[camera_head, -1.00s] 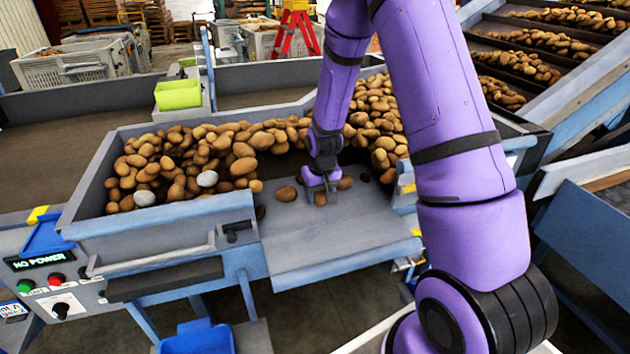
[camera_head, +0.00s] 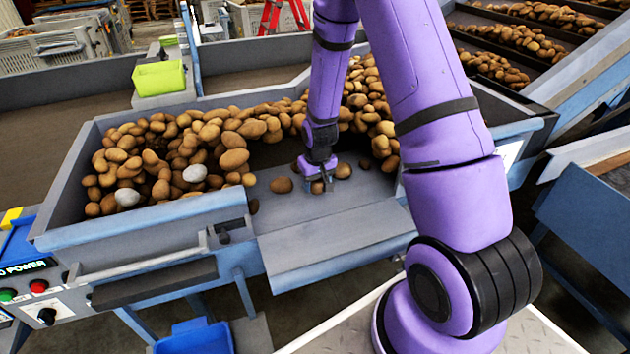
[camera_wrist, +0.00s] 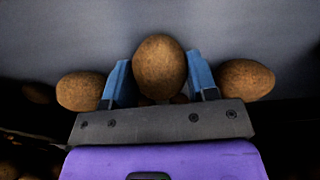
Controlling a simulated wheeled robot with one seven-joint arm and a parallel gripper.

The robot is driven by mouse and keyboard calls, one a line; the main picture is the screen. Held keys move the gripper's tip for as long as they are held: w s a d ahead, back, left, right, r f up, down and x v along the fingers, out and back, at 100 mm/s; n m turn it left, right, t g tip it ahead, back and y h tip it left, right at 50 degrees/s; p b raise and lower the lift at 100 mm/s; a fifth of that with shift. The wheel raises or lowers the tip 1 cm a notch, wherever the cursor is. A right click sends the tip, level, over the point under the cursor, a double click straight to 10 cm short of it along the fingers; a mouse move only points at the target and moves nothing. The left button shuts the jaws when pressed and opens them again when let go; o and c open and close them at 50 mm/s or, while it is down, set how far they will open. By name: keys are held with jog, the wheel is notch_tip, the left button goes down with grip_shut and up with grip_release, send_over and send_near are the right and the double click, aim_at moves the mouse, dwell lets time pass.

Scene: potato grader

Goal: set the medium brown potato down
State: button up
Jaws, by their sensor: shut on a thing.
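The medium brown potato (camera_wrist: 160,68) is between the two blue fingers of my gripper (camera_wrist: 160,85) in the wrist view, and the fingers are shut on it. In the head view my gripper (camera_head: 318,181) points down, low over the bare grey metal shelf (camera_head: 330,225) at the front of the potato hopper. The held potato is mostly hidden there by the fingers. I cannot tell whether it touches the shelf. One brown potato lies on each side of the gripper, at left (camera_head: 282,185) and right (camera_head: 343,170).
The hopper (camera_head: 160,222) is heaped with brown potatoes at left and behind, with two pale grey lumps (camera_head: 128,197) among them. The front of the shelf is clear. A lime green bin (camera_head: 160,77) stands behind, and a blue bin (camera_head: 195,337) sits below.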

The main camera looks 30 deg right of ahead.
jog(key=shift+f, duration=0.1)
jog(key=o, duration=1)
jog(key=shift+c, duration=0.2)
notch_tip(320, 180, up, 12)
jog(key=s, duration=0.2)
notch_tip(320, 180, up, 18)
jog(key=t, duration=0.2)
send_over(318, 182)
jog(key=s+a, duration=0.4)
jog(key=s, duration=0.5)
jog(key=s+a+r+t, duration=0.1)
jog(key=s+r, duration=0.3)
jog(key=s, duration=0.4)
jog(key=s+a+r+n, duration=0.1)
jog(key=s+a+r, duration=0.1)
jog(key=s+r, duration=0.3)
jog(key=shift+s+r+t, duration=0.3)
jog(key=shift+s+t, duration=0.1)
jog(key=shift+s, duration=1.4)
jog(key=shift+a, duration=0.1)
